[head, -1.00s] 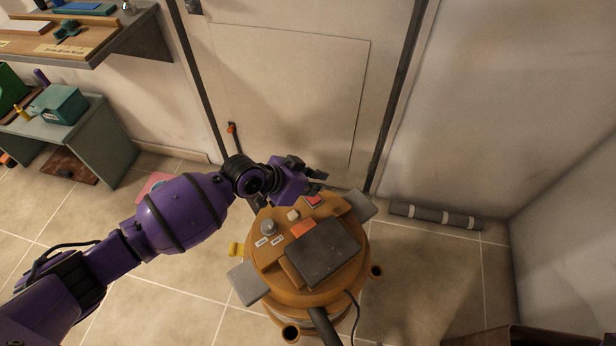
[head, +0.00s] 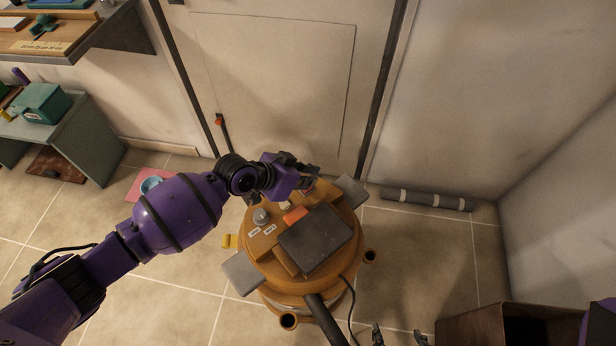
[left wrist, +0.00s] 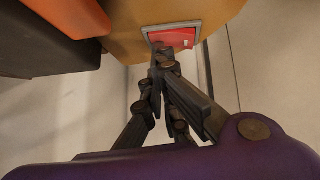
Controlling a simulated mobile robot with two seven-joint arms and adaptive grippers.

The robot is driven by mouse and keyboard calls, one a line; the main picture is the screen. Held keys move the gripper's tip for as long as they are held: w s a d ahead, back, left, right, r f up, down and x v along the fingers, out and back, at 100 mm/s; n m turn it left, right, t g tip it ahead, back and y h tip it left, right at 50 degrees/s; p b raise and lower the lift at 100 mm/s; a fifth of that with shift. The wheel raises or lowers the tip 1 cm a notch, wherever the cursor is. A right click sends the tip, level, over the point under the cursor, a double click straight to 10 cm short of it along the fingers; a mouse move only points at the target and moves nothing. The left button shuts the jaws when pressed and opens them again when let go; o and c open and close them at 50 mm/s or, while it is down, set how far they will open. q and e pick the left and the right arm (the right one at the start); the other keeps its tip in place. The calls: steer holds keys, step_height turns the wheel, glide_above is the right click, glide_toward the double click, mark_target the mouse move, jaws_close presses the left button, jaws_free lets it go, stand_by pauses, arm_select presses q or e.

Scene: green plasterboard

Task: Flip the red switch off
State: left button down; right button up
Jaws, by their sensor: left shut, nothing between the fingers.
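The red switch (left wrist: 172,38) is a red rocker in a pale frame on the orange-brown machine (head: 262,262). In the head view my left gripper (head: 312,172) mostly covers it. My left gripper is shut and empty. In the left wrist view its fingertips (left wrist: 160,50) are at the switch's lower left edge, overlapping it; I cannot tell whether they touch. Two dark fingertips of my right gripper (head: 399,338) show apart at the bottom edge of the head view, with nothing visible between them.
The machine's top also carries a grey knob (head: 261,216), an orange block (head: 295,216) and a dark box (head: 316,240). A grey roll (head: 426,199) lies by the wall. A brown container (head: 480,322) stands at lower right. Shelves (head: 85,140) are at left.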

arm_select(q)
steer(key=shift+w+a+r, duration=0.1)
steer(key=shift+w+a, duration=0.45)
steer(key=shift+w, duration=0.05)
arm_select(e)
steer(key=shift+s+f, duration=0.35)
steer(key=shift+s, duration=0.1)
steer(key=shift+w, duration=0.15)
arm_select(q)
steer(key=shift+r, duration=0.2)
steer(key=r+p, duration=0.2)
steer(key=r, duration=0.1)
steer(key=r+p, duration=0.1)
steer(key=shift+d+r, duration=0.3)
steer(key=shift+r, duration=0.1)
steer(key=s+v, duration=0.2)
steer(key=v, duration=0.7)
steer(key=shift+f+p, duration=0.25)
steer(key=shift+p, duration=0.1)
arm_select(e)
steer(key=r, duration=0.1)
steer(key=w+r, duration=0.1)
steer(key=r, duration=0.2)
steer(key=shift+w+a+r, duration=0.1)
steer(key=shift+w+a, duration=0.05)
steer(key=shift+a, duration=0.15)
arm_select(q)
steer(key=shift+d, duration=0.15)
